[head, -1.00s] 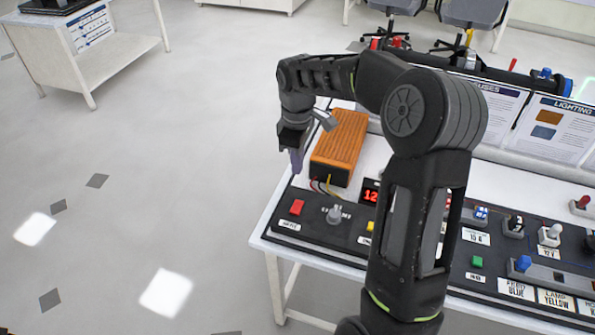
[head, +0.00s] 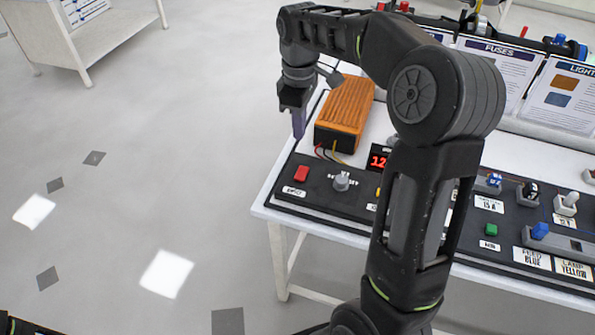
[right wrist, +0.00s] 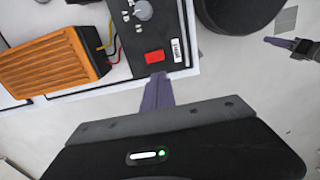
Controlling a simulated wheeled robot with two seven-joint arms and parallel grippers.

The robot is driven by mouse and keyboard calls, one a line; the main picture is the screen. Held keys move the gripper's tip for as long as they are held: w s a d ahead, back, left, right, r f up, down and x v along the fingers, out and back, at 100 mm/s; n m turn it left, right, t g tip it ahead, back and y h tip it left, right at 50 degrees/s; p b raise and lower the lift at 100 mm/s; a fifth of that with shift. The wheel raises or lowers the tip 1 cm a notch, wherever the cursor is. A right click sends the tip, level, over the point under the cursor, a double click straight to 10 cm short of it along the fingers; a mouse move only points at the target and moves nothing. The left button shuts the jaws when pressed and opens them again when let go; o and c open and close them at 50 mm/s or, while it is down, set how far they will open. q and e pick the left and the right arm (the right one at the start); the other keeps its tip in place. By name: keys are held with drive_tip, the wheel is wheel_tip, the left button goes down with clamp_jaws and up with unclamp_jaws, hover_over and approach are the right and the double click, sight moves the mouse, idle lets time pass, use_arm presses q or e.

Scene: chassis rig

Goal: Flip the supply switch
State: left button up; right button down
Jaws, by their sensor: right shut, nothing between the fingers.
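The supply switch is a red rocker (head: 301,174) at the near left corner of the black panel, with a small white label (head: 294,191) in front of it. It also shows in the right wrist view (right wrist: 154,57). My right gripper (head: 298,124) is shut and empty, its purple fingers pointing down. In the head view it appears above and behind the switch, near the table's left edge. In the right wrist view its fingertips (right wrist: 158,80) appear just below the switch, with no clear contact. Another gripper with a purple finger (right wrist: 280,43), apparently my left, shows at the right edge.
An orange ribbed power unit (head: 347,103) stands behind the switch, with wires running to the panel. A grey knob (head: 342,181) and a red digital display (head: 379,161) are to the switch's right. Floor is clear left of the table (head: 262,208).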

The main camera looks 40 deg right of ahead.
sight(299, 176)
drive_tip(key=shift+f, duration=0.1)
wheel_tip(299, 176, down, 14)
drive_tip(key=shift+r+p, duration=0.15)
drive_tip(key=shift+p, duration=0.35)
idle(0.4)
drive_tip(key=shift+f+b, duration=0.35)
drive_tip(key=shift+f, duration=0.05)
drive_tip(key=shift+s+a+r, duration=0.1)
drive_tip(key=shift+s+r, duration=0.05)
drive_tip(key=shift+r, duration=0.05)
drive_tip(key=shift+f, duration=0.1)
